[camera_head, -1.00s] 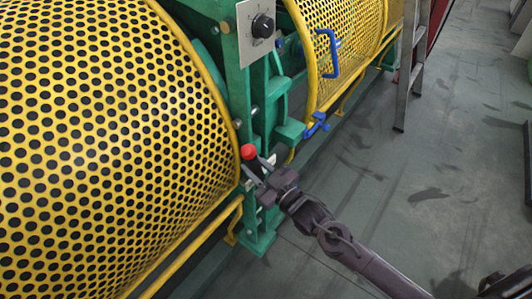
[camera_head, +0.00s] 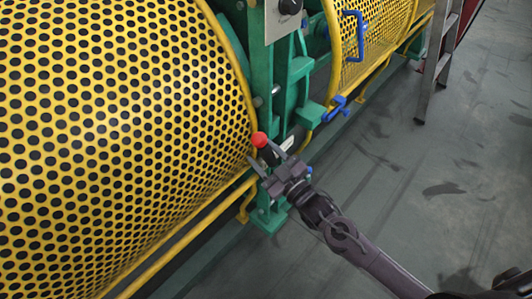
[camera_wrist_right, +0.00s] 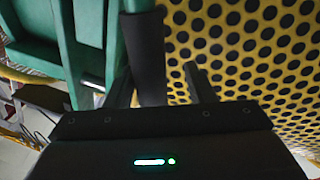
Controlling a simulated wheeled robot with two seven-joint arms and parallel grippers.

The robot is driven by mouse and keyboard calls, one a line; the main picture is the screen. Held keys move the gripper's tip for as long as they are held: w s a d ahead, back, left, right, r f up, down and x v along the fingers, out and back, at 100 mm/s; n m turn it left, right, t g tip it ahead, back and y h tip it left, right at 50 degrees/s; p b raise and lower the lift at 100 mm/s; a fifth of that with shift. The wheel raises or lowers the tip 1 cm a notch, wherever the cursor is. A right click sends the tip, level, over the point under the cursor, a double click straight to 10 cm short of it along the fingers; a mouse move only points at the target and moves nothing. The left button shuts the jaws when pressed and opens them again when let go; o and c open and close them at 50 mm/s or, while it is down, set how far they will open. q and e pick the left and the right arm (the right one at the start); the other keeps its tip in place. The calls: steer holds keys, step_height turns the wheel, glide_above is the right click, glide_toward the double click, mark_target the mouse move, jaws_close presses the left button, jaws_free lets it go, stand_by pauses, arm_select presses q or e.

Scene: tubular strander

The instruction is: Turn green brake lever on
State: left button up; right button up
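The brake lever shows as a red ball knob (camera_head: 259,139) on a dark shaft, at the green machine post in the head view. My right gripper (camera_head: 268,156) is right at the lever, just below the knob, with its two fingers spread. In the right wrist view a dark cylindrical shaft (camera_wrist_right: 147,58) stands between the open fingers of my right gripper (camera_wrist_right: 158,88), nearer the left finger. I cannot tell whether a finger touches it. The knob is out of that view. My left gripper is not in view.
A large yellow perforated guard (camera_head: 110,130) is close to the left of my right gripper. A green post (camera_head: 262,70) with a grey control plate rises behind it. A blue handle (camera_head: 354,35) and blue latch (camera_head: 335,108) sit farther back. The grey floor (camera_head: 400,190) at right is open.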

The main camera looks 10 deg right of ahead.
steer(key=shift+w+d, duration=0.1)
steer(key=shift+s+d, duration=0.15)
steer(key=shift+s, duration=0.05)
steer(key=v, duration=0.6)
steer(key=shift+s, duration=0.15)
steer(key=shift+s+d, duration=0.25)
steer(key=shift+s, duration=0.2)
